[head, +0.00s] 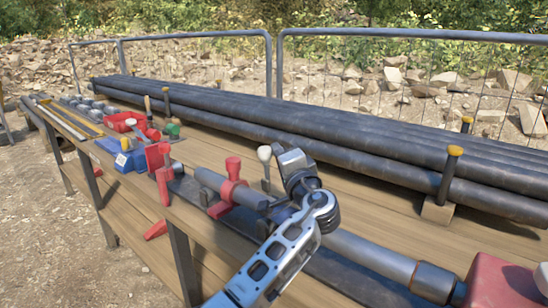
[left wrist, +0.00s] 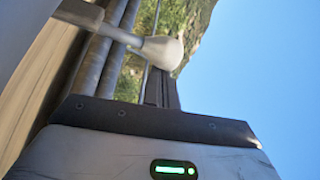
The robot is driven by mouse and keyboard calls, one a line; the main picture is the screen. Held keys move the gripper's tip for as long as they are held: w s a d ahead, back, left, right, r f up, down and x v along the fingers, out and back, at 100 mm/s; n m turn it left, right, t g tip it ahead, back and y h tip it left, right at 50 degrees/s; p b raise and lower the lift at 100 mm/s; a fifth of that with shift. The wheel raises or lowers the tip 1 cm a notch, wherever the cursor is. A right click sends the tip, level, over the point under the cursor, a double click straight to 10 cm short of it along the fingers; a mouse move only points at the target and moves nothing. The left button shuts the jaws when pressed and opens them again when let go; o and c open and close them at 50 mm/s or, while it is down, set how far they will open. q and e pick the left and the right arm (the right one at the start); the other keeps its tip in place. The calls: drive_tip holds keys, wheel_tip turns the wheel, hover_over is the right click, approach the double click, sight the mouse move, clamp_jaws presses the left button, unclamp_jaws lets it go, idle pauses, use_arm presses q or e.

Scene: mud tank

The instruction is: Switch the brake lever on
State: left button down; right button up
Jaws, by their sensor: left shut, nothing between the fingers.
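The brake lever appears to be the short lever with a cream, rounded knob (head: 264,153), standing about upright on the bench beside the pipe vise. My left gripper (head: 287,158) is just to the right of the knob in the head view, shut and empty. In the left wrist view, the cream knob (left wrist: 160,51) on its grey stem is close, just beyond the dark finger (left wrist: 160,92). I cannot tell whether they touch. The lever's base is partly hidden. My right gripper is not in view.
A red clamp (head: 231,184) holds a grey pipe to the left of the lever. Long dark pipes (head: 330,130) lie behind, with yellow-topped posts (head: 450,175). Red and blue tools (head: 120,155) crowd the bench's left. A red block (head: 500,283) stands at the lower right.

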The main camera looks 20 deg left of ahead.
use_arm(q)
drive_tip(key=shift+r, duration=0.1)
drive_tip(key=s+d+r, duration=0.2)
drive_tip(key=s+r, duration=0.4)
drive_tip(key=s+d+r, duration=0.2)
drive_tip(key=s+r, duration=0.4)
drive_tip(key=s, duration=0.1)
drive_tip(key=shift+s+d+r+p, duration=0.15)
drive_tip(key=shift+d+r+p, duration=0.15)
drive_tip(key=shift+r+p, duration=0.1)
